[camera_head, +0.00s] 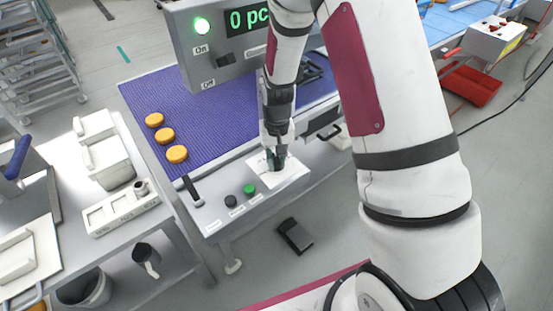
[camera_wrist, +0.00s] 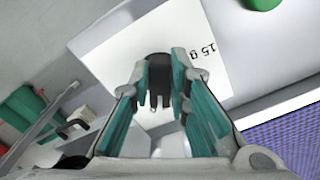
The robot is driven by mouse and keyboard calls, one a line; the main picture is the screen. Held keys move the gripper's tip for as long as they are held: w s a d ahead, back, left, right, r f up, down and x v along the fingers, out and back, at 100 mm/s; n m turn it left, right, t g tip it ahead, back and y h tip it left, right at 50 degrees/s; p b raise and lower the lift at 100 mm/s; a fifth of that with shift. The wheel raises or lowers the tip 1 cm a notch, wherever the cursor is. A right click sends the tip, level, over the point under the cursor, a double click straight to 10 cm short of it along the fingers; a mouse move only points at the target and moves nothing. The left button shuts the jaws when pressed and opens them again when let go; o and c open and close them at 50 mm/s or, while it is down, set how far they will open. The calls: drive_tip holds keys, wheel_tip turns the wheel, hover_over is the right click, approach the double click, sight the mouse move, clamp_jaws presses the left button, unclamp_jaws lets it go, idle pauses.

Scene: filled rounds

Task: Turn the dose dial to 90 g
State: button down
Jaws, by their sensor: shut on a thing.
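The dose dial (camera_wrist: 158,72) is a dark knob on a white scale plate (camera_wrist: 105,55) in the wrist view. My gripper (camera_wrist: 165,95) has its teal fingers closed around the knob, one on each side. The mark "15 g" reads on the plate, turned in the picture; the other marks and the pointer are hidden or too small to tell. In the head view, my gripper (camera_head: 275,160) points down onto the white plate (camera_head: 290,175) at the machine's front edge, and it hides most of the dial.
A green button (camera_head: 249,189) and a black button (camera_head: 231,201) sit left of the plate, with a black lever (camera_head: 192,190) beyond. Several orange rounds (camera_head: 166,135) lie on the purple belt (camera_head: 200,115). The display (camera_head: 247,20) reads "0 pc", with a lit green lamp (camera_head: 201,25).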

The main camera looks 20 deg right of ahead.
drive_tip(key=c, duration=1.5)
unclamp_jaws()
wheel_tip(320, 180, up, 12)
drive_tip(key=shift+r, duration=0.1)
wheel_tip(320, 180, up, 16)
drive_tip(key=n+t, duration=0.1)
drive_tip(key=t, duration=0.2)
hover_over(277, 161)
drive_tip(key=s, duration=0.9)
drive_tip(key=s+r+t, duration=0.1)
drive_tip(key=s+r, duration=0.1)
drive_tip(key=s, duration=0.2)
drive_tip(key=s+r+n, duration=0.1)
drive_tip(key=s+r, duration=0.1)
drive_tip(key=s, duration=0.3)
drive_tip(key=s+r+t, duration=0.1)
drive_tip(key=s+r, duration=0.1)
drive_tip(key=s, duration=0.2)
drive_tip(key=shift+s+d+t, duration=0.1)
drive_tip(key=shift+s+t, duration=0.2)
drive_tip(key=shift+s, duration=0.1)
